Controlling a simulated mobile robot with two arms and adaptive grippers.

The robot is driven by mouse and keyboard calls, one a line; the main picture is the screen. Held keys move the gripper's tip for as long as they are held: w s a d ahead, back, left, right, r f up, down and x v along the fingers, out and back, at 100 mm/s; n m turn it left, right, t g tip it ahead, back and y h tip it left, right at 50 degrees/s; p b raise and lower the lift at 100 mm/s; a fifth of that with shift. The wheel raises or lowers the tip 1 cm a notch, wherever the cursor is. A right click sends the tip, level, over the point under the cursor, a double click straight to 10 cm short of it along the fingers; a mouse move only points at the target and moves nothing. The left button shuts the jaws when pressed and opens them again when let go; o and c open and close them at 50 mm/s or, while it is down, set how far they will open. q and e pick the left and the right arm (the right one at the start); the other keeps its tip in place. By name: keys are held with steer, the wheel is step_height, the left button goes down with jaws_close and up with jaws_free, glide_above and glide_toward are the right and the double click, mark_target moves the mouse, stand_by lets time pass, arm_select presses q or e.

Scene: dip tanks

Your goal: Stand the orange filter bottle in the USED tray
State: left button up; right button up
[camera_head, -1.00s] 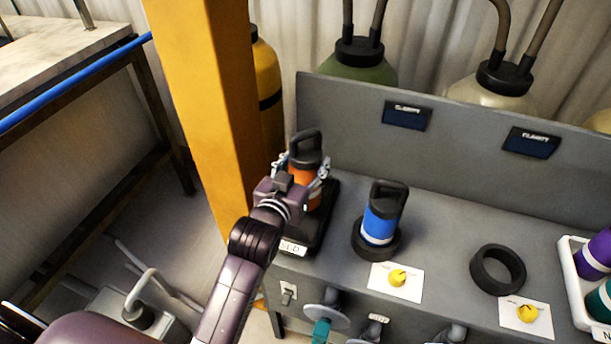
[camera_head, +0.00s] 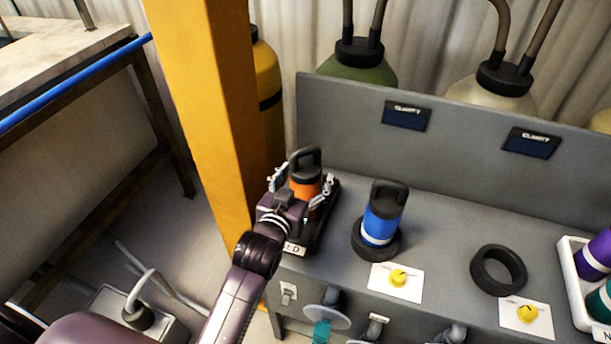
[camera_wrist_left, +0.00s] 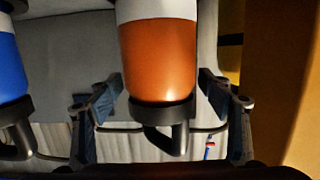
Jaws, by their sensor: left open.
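The orange filter bottle (camera_head: 305,186) has a black looped cap and stands upright in the black USED tray (camera_head: 326,213) at the left end of the grey bench. The tray's label is partly hidden by my left arm. My left gripper (camera_head: 303,184) is open, with a finger on each side of the bottle. In the left wrist view the orange bottle (camera_wrist_left: 158,60) lies between the spread fingers, with a visible gap on each side. My right gripper is not in view.
A blue bottle (camera_head: 382,214) stands in a black ring to the right. An empty black ring (camera_head: 497,269) is further right, then a white tray (camera_head: 571,283) with purple and teal bottles. A yellow post (camera_head: 205,100) rises close to the left of my gripper.

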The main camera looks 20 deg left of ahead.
arm_select(q)
steer(key=s+r+b, duration=0.1)
steer(key=s+r, duration=0.1)
steer(key=s, duration=0.9)
steer(key=shift+s+a+r, duration=0.2)
steer(key=shift+s+r, duration=0.05)
steer(key=shift+s, duration=0.1)
